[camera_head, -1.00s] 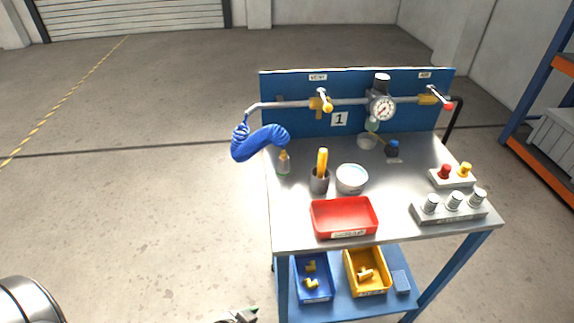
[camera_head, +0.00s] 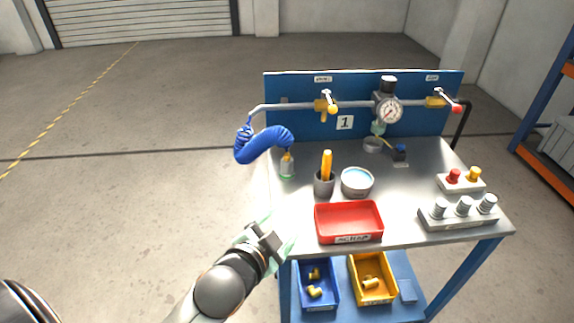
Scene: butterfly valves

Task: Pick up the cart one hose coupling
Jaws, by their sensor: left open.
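The cart with the number 1 plate (camera_head: 344,122) stands ahead, with a blue back panel. A blue coiled hose (camera_head: 262,143) hangs from the left end of the pipe. At its lower end is the hose coupling (camera_head: 286,165), a small grey-green cylinder with a yellowish top, upright at the table's left edge. My left gripper (camera_head: 268,238) is open and empty, in front of the cart's front left corner, nearer to me than the coupling and apart from it. My right gripper is not in view.
A grey cup with a yellow tool (camera_head: 325,180), a white bowl (camera_head: 357,181) and a red scrap tray (camera_head: 348,221) stand right of the coupling. Valves and a gauge (camera_head: 388,110) sit on the pipe. The floor left of the cart is clear.

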